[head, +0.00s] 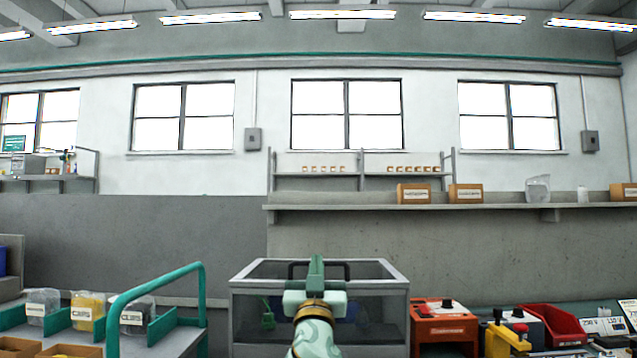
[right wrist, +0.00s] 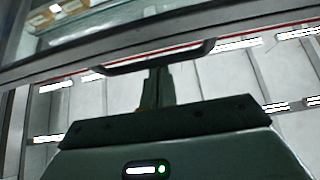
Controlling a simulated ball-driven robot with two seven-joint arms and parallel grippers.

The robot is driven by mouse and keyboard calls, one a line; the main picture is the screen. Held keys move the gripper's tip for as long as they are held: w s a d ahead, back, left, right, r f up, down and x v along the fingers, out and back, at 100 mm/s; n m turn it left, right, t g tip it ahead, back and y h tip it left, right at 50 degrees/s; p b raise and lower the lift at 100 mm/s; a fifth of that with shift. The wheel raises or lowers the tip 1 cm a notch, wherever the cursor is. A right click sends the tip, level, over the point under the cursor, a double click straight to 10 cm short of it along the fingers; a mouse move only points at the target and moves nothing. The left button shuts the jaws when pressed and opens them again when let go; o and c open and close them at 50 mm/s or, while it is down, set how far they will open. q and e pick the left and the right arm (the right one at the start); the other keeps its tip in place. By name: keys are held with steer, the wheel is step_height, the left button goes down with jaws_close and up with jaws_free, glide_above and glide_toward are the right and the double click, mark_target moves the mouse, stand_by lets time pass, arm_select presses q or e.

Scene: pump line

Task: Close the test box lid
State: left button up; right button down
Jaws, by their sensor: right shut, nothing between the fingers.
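The test box (head: 236,325) is a grey-framed case with clear walls, low in the middle of the head view. Its clear, grey-framed lid (head: 262,268) shows at the top of the box; I cannot tell exactly how far it is tilted. A dark handle (head: 294,270) is on the lid, and it also shows in the right wrist view (right wrist: 196,51) along the lid's edge. My right gripper (head: 316,270) is shut and empty, in front of the middle of the handle. It hides part of the handle; contact cannot be told. My left gripper is out of view.
A teal-railed cart (head: 185,270) with bagged parts stands left of the box. An orange unit (head: 438,325), a yellow device (head: 505,340) and a red bin (head: 550,328) stand to the right. A long shelf (head: 480,207) runs along the wall behind.

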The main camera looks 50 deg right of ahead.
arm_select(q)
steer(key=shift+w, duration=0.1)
arm_select(e)
steer(key=shift+w+f, duration=0.1)
steer(key=shift+f, duration=0.5)
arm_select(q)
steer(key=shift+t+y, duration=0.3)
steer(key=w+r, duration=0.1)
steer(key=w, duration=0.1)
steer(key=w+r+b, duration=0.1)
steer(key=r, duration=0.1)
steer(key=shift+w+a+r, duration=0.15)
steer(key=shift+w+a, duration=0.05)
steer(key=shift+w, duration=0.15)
arm_select(e)
steer(key=v, duration=1.6)
steer(key=shift+s+a+r, duration=0.15)
steer(key=shift+s+r, duration=0.1)
steer(key=shift+r, duration=0.2)
